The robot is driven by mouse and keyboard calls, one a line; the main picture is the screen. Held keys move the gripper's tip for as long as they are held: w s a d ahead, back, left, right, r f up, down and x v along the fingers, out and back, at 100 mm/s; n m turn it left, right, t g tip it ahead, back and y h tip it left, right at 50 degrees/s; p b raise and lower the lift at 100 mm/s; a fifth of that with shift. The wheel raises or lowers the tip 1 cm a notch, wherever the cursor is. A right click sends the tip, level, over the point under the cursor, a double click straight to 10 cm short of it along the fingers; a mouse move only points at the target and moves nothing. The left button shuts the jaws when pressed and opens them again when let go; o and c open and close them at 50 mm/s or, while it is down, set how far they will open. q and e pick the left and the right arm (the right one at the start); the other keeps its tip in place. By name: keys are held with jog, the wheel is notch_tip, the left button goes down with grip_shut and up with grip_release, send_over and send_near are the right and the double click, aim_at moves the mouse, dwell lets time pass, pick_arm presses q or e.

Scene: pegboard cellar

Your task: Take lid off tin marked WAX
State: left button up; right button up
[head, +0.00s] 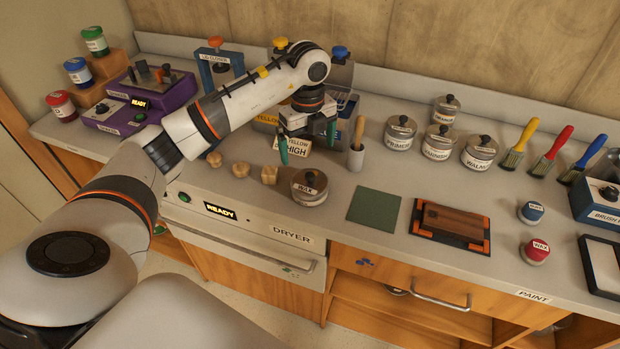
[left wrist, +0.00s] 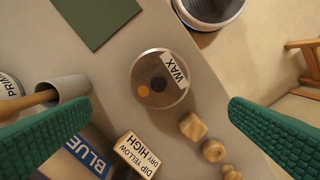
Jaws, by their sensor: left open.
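The tin marked WAX (head: 309,190) stands upright on the counter near its front edge, with a round metal lid and dark knob on it. In the left wrist view, the tin (left wrist: 150,94) is seen from above, with an orange dot on the lid and the WAX label at its upper right. My left gripper (head: 307,142) is open and empty, behind and above the tin in the head view. In the left wrist view its green fingers (left wrist: 158,112) stand wide apart on either side, clear of the tin. My right gripper is not in view.
Wooden knobs and blocks (head: 240,169) lie left of the tin. A DIP YELLOW DRY HIGH card (head: 294,149) and a cup with a wooden-handled tool (head: 356,158) stand behind it. A green mat (head: 374,210) lies to the right. Several lidded tins (head: 437,143) stand farther back.

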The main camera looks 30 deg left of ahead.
aim_at(309, 173)
pick_arm(q)
notch_tip(309, 173, down, 3)
jog(key=shift+f+p, duration=0.2)
jog(key=shift+p, duration=0.15)
jog(key=shift+f+p, duration=0.45)
jog(key=shift+f, duration=0.15)
notch_tip(309, 173, down, 4)
jog(key=shift+r+p, duration=0.15)
jog(key=shift+p, duration=0.5)
jog(key=shift+f, duration=0.3)
jog(key=c, duration=0.8)
